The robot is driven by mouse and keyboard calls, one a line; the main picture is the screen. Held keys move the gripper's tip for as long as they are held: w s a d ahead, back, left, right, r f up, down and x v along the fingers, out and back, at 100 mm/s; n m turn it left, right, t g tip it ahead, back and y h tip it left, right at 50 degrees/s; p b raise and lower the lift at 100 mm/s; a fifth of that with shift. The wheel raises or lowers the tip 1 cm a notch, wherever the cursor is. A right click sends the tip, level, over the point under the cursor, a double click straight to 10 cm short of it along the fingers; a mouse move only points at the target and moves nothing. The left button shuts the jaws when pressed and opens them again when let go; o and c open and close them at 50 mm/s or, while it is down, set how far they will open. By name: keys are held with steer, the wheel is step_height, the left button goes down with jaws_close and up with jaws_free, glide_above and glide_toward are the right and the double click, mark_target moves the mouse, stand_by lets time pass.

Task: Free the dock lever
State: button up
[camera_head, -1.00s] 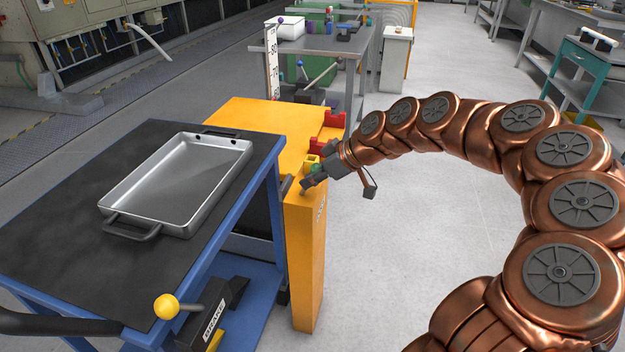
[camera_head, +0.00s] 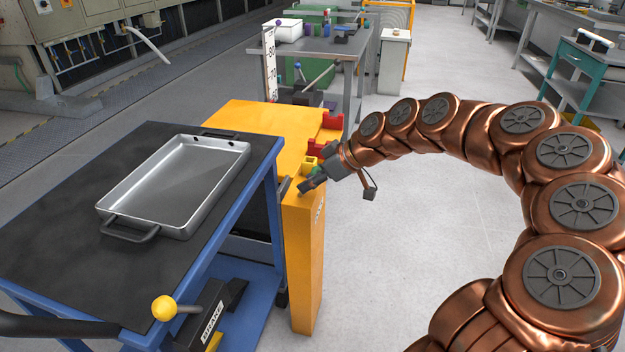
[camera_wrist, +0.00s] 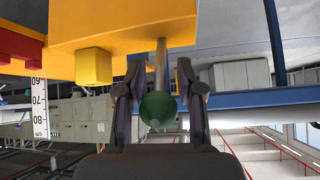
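The dock lever shows in the wrist view as a thin metal rod (camera_wrist: 161,64) ending in a green knob (camera_wrist: 158,109). It sticks out of the yellow dock (camera_wrist: 125,28). In the head view, my gripper (camera_head: 308,184) is at the near right top edge of the yellow dock (camera_head: 304,262), with a bit of green showing between the fingers. Most of the lever is hidden there.
A blue cart (camera_head: 75,210) with a dark top stands against the dock on the left. It carries a metal tray (camera_head: 106,205). A yellow-knobbed brake lever (camera_head: 165,308) is at its front. Red and yellow blocks sit on the dock's right edge.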

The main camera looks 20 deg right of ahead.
steer(key=v, duration=1.2)
steer(key=shift+s, duration=0.1)
steer(key=s+a+r+m+g+h+p, duration=0.1)
steer(key=s+a+r+g+h+p, duration=0.15)
steer(key=s+a+r+p, duration=1)
steer(key=s+d+r+m+g+h+p, duration=0.2)
steer(key=s+r+m+p, duration=0.1)
steer(key=s+p, duration=0.6)
steer(key=s+d+r+m+g+h+p, duration=0.2)
steer(key=s+d+r+m+g+p, duration=0.1)
steer(key=s+p, duration=0.6)
steer(key=s+r+m, duration=0.1)
steer(key=s+m, duration=0.1)
steer(key=s, duration=0.1)
